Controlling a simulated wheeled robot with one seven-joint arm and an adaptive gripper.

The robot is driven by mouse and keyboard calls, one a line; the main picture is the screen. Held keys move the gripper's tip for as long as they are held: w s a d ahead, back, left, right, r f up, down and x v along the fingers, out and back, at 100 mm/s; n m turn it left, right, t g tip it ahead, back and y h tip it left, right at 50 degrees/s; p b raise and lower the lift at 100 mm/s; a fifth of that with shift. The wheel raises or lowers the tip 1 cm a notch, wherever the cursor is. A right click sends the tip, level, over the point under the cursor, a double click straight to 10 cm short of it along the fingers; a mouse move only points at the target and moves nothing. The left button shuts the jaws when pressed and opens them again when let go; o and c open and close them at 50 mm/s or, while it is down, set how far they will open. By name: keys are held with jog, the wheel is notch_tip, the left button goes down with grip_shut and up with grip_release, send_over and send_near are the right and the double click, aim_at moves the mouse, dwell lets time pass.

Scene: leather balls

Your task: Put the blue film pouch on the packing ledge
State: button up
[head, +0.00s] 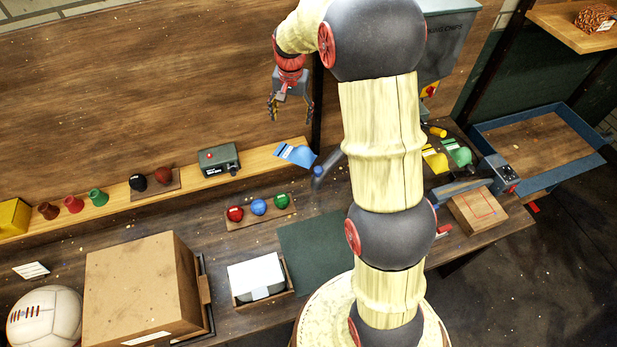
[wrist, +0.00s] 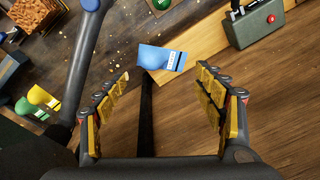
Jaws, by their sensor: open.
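The blue film pouch (head: 296,154) lies at the right end of the long light-wood ledge (head: 240,160) along the wall. It also shows in the wrist view (wrist: 161,58), with a white label and a dark stripe, lying across the ledge's end. I cannot tell if it overhangs the edge. My gripper (head: 290,108) is above and apart from the pouch, near the wooden wall. In the wrist view my gripper (wrist: 165,100) has its fingers wide apart with nothing between them, and the pouch shows beyond the fingertips.
A dark post stands by the ledge's end. A grey-green box (head: 220,160) sits on the ledge left of the pouch. Yellow (head: 434,160) and green (head: 458,152) pouches lie on the bench at right. A blue-topped pipe (head: 325,166) stands close to the blue pouch.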

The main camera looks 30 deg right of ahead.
jog(key=s+a+r+n+t, duration=0.25)
jog(key=s+a+r, duration=0.35)
jog(key=s+r, duration=0.45)
jog(key=s+a+r+n+t, duration=0.1)
jog(key=s+a+r+n, duration=0.5)
jog(key=s, duration=0.7)
jog(key=s+a, duration=0.1)
jog(key=s, duration=0.9)
jog(key=shift+s+a+t, duration=0.25)
jog(key=shift+s+t, duration=0.05)
jog(key=shift+t, duration=0.05)
jog(key=shift+f, duration=0.1)
